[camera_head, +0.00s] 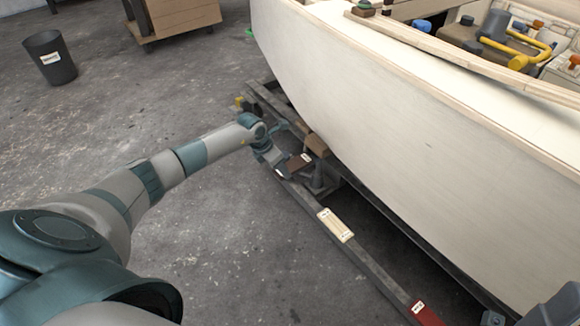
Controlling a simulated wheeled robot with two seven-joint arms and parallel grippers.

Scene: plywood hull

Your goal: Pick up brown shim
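A dark brown piece with a small white label, which looks like the brown shim (296,165), is at the cradle rail beside the hull. My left gripper (292,172) is right at this piece, its wrist above and to the left. The fingers are small, dark and partly hidden, so I cannot tell whether they touch or grip it. Grey parts at the bottom right corner seem to belong to my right arm; its fingertips cannot be made out.
The pale plywood hull (400,120) rises close to the right of my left gripper. On the long rail (372,268) lie a cream labelled piece (335,225) and a red labelled piece (426,315). A tan block (317,145) sits against the hull. Floor left is open; a bin (50,60) stands there.

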